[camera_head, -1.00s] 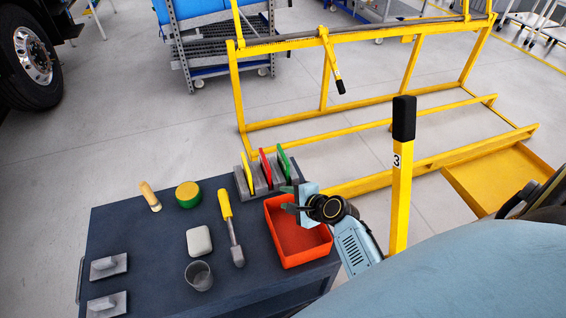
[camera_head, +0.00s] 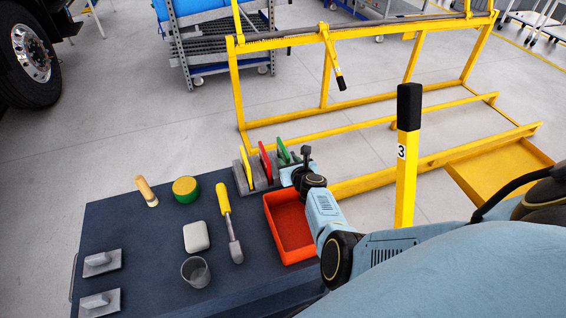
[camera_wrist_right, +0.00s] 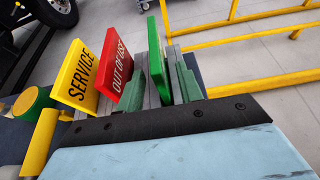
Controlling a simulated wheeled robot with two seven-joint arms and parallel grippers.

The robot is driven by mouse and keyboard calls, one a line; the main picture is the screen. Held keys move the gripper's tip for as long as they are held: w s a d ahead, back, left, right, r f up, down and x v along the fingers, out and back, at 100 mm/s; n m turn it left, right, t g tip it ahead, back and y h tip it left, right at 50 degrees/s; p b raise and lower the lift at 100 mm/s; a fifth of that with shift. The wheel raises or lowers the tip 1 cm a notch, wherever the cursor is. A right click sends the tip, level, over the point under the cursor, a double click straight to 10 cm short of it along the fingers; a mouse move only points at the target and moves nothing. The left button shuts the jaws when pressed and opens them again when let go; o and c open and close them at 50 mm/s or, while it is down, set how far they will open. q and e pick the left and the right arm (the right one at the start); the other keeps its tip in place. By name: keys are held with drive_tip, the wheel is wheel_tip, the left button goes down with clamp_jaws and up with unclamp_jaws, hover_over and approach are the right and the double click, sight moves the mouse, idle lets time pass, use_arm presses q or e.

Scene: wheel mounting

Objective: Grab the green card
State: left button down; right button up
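The green card (camera_head: 283,150) stands upright in the right slot of a grey holder (camera_head: 242,178) at the table's back right corner. In the right wrist view the green card (camera_wrist_right: 158,62) shows nearly edge-on, right of the red "OUT OF USE" card (camera_wrist_right: 117,70) and the yellow "SERVICE" card (camera_wrist_right: 79,73). My right gripper (camera_head: 300,157) is at the right end of the holder, close to the green card. In the right wrist view its dark green fingers (camera_wrist_right: 162,84) are apart, seemingly on either side of the card; contact is not clear. My left gripper is not in view.
A red-orange bin (camera_head: 290,228) lies below my right arm. A yellow-handled tool (camera_head: 229,222), a white block (camera_head: 196,236), a grey cup (camera_head: 195,271) and a green-yellow round item (camera_head: 186,189) are on the dark table (camera_head: 140,235). A yellow frame (camera_head: 440,158) stands behind.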

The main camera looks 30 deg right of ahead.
sight(284, 154)
drive_tip(key=shift+r+b+x, duration=0.15)
drive_tip(key=shift+b+x, duration=0.85)
drive_tip(key=shift+x, duration=0.35)
drive_tip(key=shift+r+b+x, duration=0.2)
drive_tip(key=shift+b+x, duration=0.8)
drive_tip(key=shift+x, duration=0.3)
drive_tip(key=shift+w, duration=0.2)
drive_tip(key=shift+r, duration=0.1)
drive_tip(key=shift+c, duration=0.3)
drive_tip(key=shift+a, duration=0.1)
clamp_jaws()
